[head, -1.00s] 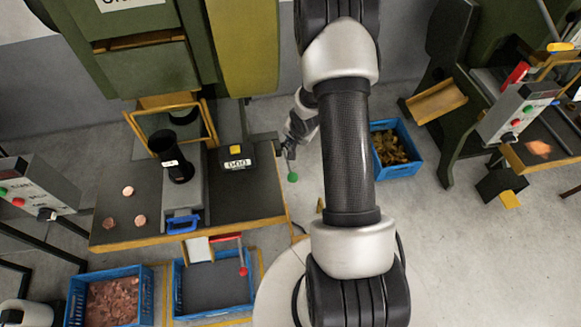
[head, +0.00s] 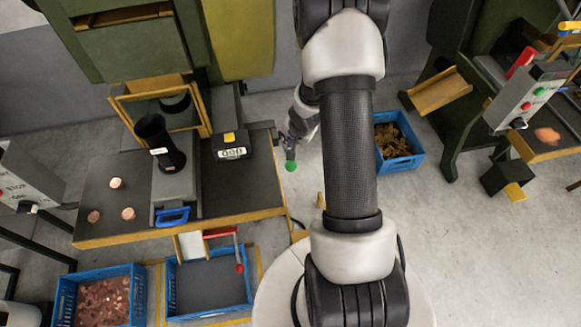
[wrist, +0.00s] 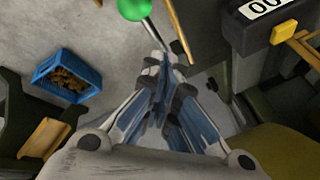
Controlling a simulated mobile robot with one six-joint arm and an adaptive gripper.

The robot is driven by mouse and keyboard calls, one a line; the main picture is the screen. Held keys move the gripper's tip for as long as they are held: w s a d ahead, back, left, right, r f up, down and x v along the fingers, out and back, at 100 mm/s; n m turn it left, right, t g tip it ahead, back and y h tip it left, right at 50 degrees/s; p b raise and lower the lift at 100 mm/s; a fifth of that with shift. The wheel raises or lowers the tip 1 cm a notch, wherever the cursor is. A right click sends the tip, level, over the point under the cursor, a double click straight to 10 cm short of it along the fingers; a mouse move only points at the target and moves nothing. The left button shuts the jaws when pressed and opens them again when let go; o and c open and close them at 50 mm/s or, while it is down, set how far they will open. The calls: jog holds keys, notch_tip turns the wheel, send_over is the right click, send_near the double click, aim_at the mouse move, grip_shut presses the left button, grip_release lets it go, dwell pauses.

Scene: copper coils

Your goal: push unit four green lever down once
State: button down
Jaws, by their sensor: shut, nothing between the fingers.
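The green lever shows as a green ball knob (head: 291,166) beside the right end of the press bench in the head view. In the wrist view the knob (wrist: 133,8) is at the top edge, on a thin metal rod running down toward my fingertips. My gripper (wrist: 165,62) is shut and empty, its fingertips close beside the rod. I cannot tell whether they touch it. In the head view my gripper (head: 291,148) appears just above the knob, partly hidden by my arm. No unit number is readable.
The bench (head: 245,190) holds a counter box (head: 232,152) with a yellow button, a black cup (head: 160,145) and copper discs. Below it hangs a red lever (head: 239,252) near blue crates (head: 165,300). Another blue crate (head: 402,163) and a second machine stand to the right.

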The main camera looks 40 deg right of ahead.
aim_at(294, 163)
jog(key=shift+s+a+f+b, duration=0.15)
jog(key=shift+s+f+b, duration=0.15)
jog(key=shift+f+b, duration=0.5)
jog(key=shift+s+a+f+b, duration=0.1)
jog(key=shift+s+f+b, duration=0.15)
jog(key=shift+f+b, duration=0.5)
jog(key=shift+f, duration=0.2)
jog(key=shift+s+f, duration=0.1)
jog(key=shift+f, duration=0.2)
